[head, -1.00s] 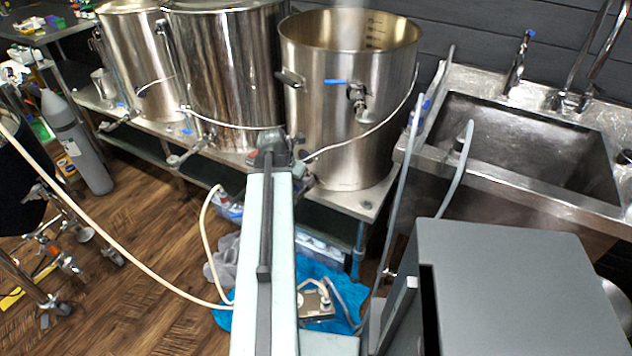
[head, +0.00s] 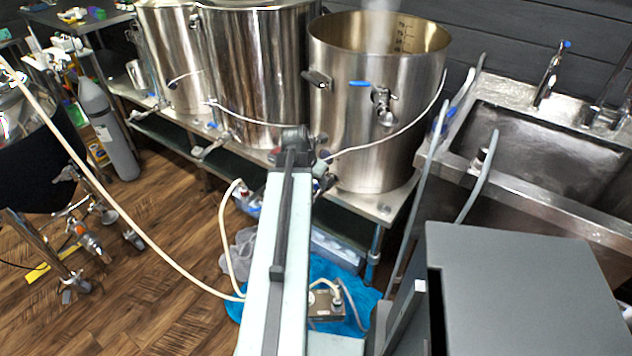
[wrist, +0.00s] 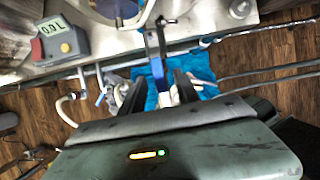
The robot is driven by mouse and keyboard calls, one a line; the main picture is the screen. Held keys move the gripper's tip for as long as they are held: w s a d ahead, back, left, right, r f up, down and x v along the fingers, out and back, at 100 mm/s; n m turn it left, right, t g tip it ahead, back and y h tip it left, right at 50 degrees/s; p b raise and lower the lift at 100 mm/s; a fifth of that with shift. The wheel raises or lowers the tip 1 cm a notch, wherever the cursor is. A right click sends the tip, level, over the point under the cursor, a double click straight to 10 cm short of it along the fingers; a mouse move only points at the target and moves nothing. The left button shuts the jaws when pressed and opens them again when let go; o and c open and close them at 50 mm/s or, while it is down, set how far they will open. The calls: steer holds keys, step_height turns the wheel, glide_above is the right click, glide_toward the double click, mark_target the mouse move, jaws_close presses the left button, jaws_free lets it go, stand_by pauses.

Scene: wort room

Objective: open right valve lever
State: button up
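In the wrist view, a blue-handled valve lever (wrist: 157,68) extends from the metal shelf edge into the space between my fingers. My gripper (wrist: 160,88) is open, with one dark finger on each side of the lever and what look like gaps between. Contact cannot be made out. In the head view my arm's far end reaches the foot of the right steel kettle (head: 375,120), and my gripper and this lever are hidden behind it. Part of a valve (head: 321,172) shows just right of the arm. Another blue lever (head: 360,83) sits higher on that kettle.
More kettles stand left on the metal bench. A control box (wrist: 58,40) sits beside the lever in the wrist view. A sink (head: 535,150) is at right, a grey box (head: 525,285) in front. A pale hose (head: 130,222) crosses the wood floor.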

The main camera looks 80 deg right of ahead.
steer(key=p+v, duration=0.7)
steer(key=shift+a+r, duration=0.2)
steer(key=shift+r, duration=0.15)
